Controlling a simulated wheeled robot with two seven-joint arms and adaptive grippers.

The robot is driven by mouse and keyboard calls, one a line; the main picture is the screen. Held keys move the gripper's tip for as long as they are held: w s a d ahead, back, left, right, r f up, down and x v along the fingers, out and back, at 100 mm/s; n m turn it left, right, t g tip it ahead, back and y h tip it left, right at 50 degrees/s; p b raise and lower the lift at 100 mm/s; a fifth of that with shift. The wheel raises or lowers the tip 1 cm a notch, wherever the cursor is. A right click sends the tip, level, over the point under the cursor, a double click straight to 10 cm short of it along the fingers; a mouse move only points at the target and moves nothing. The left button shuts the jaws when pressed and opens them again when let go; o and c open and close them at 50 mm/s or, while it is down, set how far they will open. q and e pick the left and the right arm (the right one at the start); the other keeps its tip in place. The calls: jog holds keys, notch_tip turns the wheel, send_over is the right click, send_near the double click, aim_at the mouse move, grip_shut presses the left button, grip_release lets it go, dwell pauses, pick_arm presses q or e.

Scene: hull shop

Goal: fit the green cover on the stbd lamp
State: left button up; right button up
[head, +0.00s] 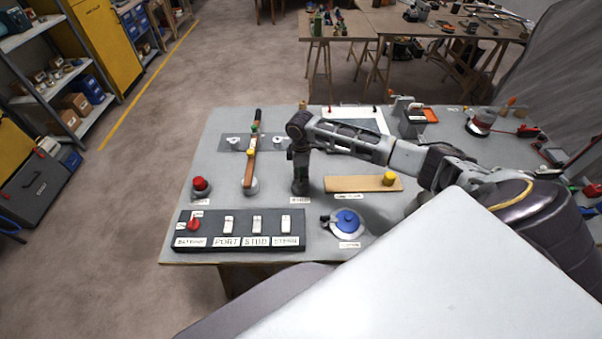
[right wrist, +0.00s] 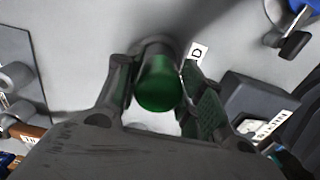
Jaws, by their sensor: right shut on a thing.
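The green cover (right wrist: 160,85) sits between the two fingers of my right gripper (right wrist: 163,95) in the right wrist view, and the fingers are shut on it. A grey round part (right wrist: 157,47), which looks like the stbd lamp, shows just beyond the cover, in line with it. I cannot tell whether the cover is seated on it or only touching. A white label ending in D (right wrist: 197,52) lies beside it. In the head view my right gripper (head: 300,187) points straight down at the bench and hides the lamp and most of the cover. My left gripper is out of view.
A red-capped lamp (head: 200,185) stands left on the bench. A switch panel (head: 240,230) lies in front. A blue-topped round fitting (head: 347,221) and a board with a yellow cap (head: 360,184) are to the right.

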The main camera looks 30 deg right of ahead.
jog(key=shift+p, duration=0.45)
jog(key=shift+f+p, duration=0.3)
dwell(0.8)
jog(key=shift+f, duration=1.7)
dwell(2.7)
jog(key=o, duration=1.3)
jog(key=shift+r, duration=0.2)
